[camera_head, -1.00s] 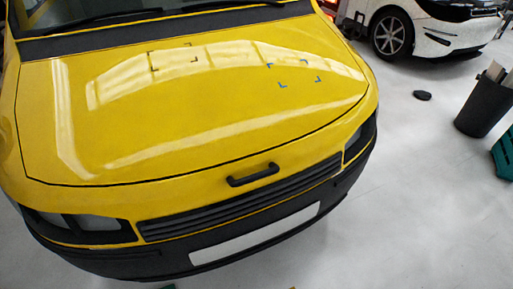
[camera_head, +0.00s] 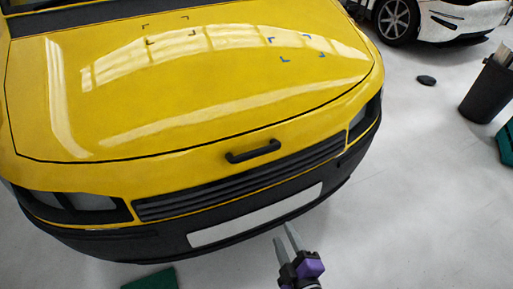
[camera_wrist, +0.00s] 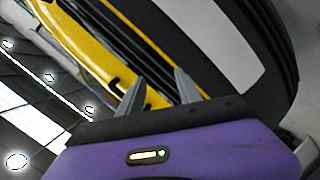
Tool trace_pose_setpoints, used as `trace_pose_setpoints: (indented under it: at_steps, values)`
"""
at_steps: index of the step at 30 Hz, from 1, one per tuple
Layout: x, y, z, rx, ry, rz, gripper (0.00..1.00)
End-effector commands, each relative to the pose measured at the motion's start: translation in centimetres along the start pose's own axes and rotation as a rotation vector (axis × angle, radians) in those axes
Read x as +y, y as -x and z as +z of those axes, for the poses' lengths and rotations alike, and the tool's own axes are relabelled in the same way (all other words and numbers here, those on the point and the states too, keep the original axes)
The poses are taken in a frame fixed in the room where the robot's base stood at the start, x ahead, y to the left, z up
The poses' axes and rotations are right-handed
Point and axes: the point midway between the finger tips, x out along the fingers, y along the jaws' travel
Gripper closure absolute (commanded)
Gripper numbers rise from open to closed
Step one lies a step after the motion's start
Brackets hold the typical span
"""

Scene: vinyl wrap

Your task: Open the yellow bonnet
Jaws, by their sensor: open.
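The yellow bonnet (camera_head: 190,95) lies closed on the front of the car, with a thin dark seam along its front edge. A black bar handle (camera_head: 253,151) sits at its front, above the dark grille. My gripper (camera_head: 286,233) is open and empty in the head view, in front of the bumper, below and to the right of the handle, apart from it. In the wrist view my two grey fingers (camera_wrist: 158,88) stand apart, with the yellow front (camera_wrist: 88,52) and the grille beyond them.
The black bumper with a pale plate (camera_head: 255,216) juts out below the handle, near my gripper. A dark bin (camera_head: 487,92), a small black object (camera_head: 426,80) and a white car (camera_head: 440,22) are at the right. The floor between is clear.

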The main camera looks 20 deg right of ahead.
Motion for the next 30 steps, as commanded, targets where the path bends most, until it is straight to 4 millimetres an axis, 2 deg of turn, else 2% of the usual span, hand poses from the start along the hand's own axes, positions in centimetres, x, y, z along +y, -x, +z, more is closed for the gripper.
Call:
trace_pose_setpoints:
  at_steps: [1, 3, 6, 9, 13, 17, 23, 30]
  values:
    - [0.4, -2.5, -0.7, -0.004, 0.062, 0.05, 0.59]
    - [1.6, -5.2, -1.8, -0.019, 0.149, 0.124, 0.59]
    - [3.9, -8.6, -4.0, -0.041, 0.264, 0.241, 0.59]
    - [6.4, -10.9, -6.4, -0.06, 0.355, 0.358, 0.59]
    - [8.9, -12.4, -9.0, -0.076, 0.43, 0.471, 0.59]
    - [10.2, -12.9, -10.4, -0.084, 0.463, 0.526, 0.59]
    - [11.5, -14.2, -10.7, -0.088, 0.47, 0.541, 0.59]
    - [13.3, -17.3, -10.9, -0.087, 0.469, 0.539, 0.59]
